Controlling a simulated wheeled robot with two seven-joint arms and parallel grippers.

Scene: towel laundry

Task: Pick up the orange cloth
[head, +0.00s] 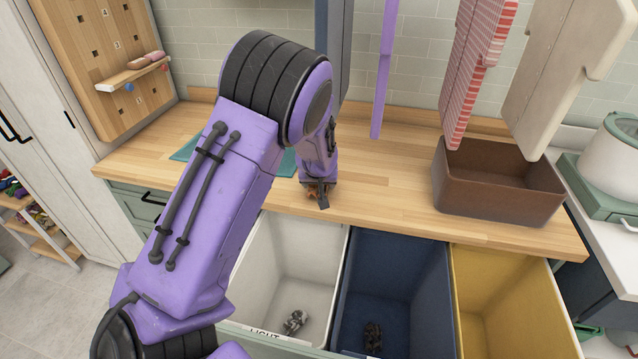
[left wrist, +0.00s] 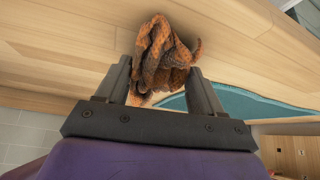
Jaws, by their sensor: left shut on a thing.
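The orange cloth (left wrist: 160,55) is crumpled between the two fingers of my left gripper (left wrist: 160,85) in the left wrist view. The fingers are shut on it, with the wooden counter close behind it. Whether the cloth still touches the counter cannot be told. My right gripper does not show.
A brown bin (head: 490,200) stands on the wooden counter (head: 390,175) at right. Below the counter's front are a white bin (head: 300,245), a blue bin (head: 395,265) and a yellow bin (head: 510,300). Striped and beige cloths hang above.

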